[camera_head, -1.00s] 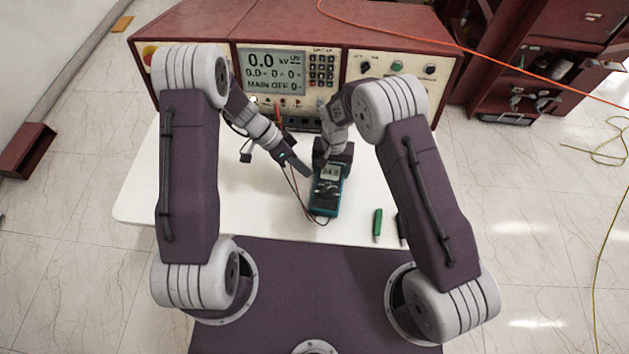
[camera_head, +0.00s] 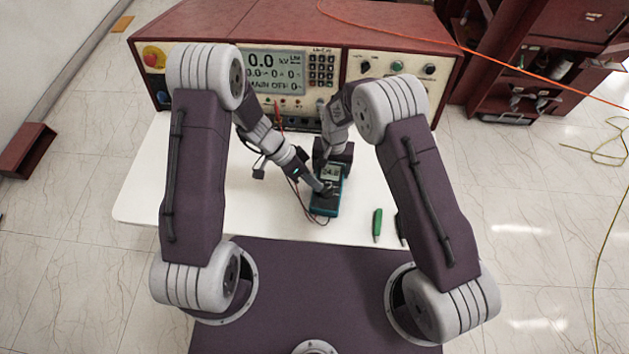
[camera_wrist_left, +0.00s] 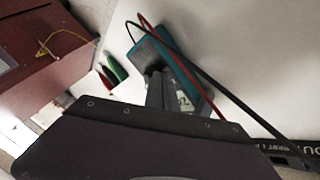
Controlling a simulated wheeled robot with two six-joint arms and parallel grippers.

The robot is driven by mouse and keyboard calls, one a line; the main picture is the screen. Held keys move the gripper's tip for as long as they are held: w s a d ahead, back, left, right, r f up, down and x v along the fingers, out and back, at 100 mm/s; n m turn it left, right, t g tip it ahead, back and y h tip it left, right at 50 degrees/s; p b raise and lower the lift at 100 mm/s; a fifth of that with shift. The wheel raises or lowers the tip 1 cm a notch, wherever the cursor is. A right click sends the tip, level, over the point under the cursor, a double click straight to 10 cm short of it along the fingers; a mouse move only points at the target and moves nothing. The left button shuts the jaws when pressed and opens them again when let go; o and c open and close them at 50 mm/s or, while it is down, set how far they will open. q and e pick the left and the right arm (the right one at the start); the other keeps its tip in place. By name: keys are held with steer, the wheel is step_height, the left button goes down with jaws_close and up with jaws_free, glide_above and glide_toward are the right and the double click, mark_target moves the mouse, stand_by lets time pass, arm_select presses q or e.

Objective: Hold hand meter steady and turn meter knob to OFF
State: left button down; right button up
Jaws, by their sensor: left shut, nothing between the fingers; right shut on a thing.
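The hand meter (camera_head: 326,204) is a teal and dark handheld unit with a small lit display, lying on the white table in the middle of the head view. It also shows in the left wrist view (camera_wrist_left: 190,73). My left gripper (camera_head: 324,187) is shut and empty, its tip over the meter's knob area just below the display. The knob is hidden behind the fingertips, so its setting cannot be read. My right gripper (camera_head: 333,162) is shut on the meter's upper end, from the far side.
A red-cased test console (camera_head: 300,50) with a screen and buttons stands behind the table (camera_head: 145,190). A green-handled tool (camera_head: 377,223) lies right of the meter. Red and black leads run from the meter. The table's left part is clear.

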arm_select(q)
steer(key=shift+s, duration=0.4)
stand_by(0.5)
steer(key=shift+s, duration=0.15)
steer(key=n+t, duration=0.1)
steer(key=s+n+t, duration=0.1)
steer(key=n, duration=0.1)
steer(key=shift+s+d, duration=0.4)
steer(key=shift+s, duration=0.25)
steer(key=shift+s+d, duration=0.55)
steer(key=shift+d, duration=0.15)
steer(key=shift+s+d+n+t, duration=0.15)
steer(key=shift+d+n+t, duration=0.3)
steer(key=shift+n, duration=0.35)
steer(key=shift+n+t, duration=0.45)
steer(key=shift+n, duration=0.25)
steer(key=shift+d, duration=0.1)
